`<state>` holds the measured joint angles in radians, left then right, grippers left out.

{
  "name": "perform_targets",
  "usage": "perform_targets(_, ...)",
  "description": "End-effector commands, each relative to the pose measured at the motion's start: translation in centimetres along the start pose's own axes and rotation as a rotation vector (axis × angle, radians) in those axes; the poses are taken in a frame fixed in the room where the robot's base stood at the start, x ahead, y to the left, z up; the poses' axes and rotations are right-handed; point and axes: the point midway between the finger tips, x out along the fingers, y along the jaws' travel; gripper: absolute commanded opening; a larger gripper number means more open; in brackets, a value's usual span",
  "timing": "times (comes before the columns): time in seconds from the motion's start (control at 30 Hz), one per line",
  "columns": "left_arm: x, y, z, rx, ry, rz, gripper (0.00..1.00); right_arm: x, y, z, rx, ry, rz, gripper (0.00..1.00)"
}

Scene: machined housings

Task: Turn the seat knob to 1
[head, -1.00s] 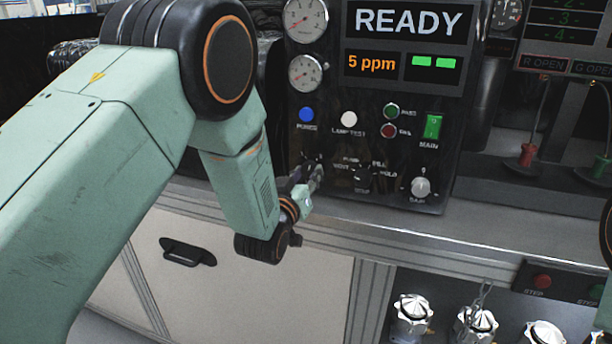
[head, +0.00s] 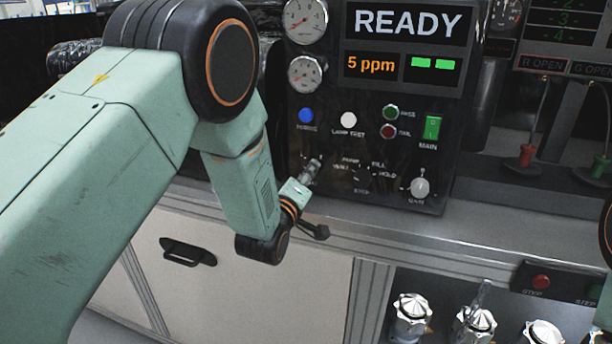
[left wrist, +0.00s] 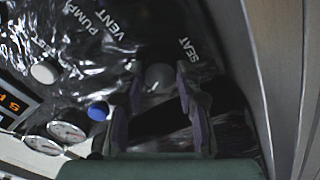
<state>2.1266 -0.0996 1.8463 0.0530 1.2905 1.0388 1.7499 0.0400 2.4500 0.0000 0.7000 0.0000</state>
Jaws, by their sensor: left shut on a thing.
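In the head view my left gripper (head: 311,170) reaches the lower left of the black panel and hides the knob. The knob's pointer and any number marks around it cannot be made out. My right gripper is not in view.
The black panel (head: 335,132) carries a blue button (head: 306,115), a white button (head: 348,120), a dark selector knob (head: 362,176), a pale knob (head: 419,188) and a green MAIN switch (head: 432,128). Silver fittings (head: 411,310) stand in the lower bay.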

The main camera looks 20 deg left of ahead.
Motion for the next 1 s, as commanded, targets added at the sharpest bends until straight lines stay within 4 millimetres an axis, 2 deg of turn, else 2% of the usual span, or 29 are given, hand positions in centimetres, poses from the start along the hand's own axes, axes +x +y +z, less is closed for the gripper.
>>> perform_targets(0.67,0.01,0.02,0.04,-0.063,-0.001,0.000,0.03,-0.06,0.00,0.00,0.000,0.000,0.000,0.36)
perform_targets(0.7,0.01,0.02,0.04,-0.063,-0.001,0.000,0.36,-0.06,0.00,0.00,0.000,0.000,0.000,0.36)
perform_targets(0.93,0.01,0.02,0.02,-0.062,-0.001,0.000,0.55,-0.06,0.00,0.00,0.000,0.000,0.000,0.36)
perform_targets(1.0,0.01,0.02,0.02,-0.062,-0.001,0.000,0.57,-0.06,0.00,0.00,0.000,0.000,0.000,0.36)
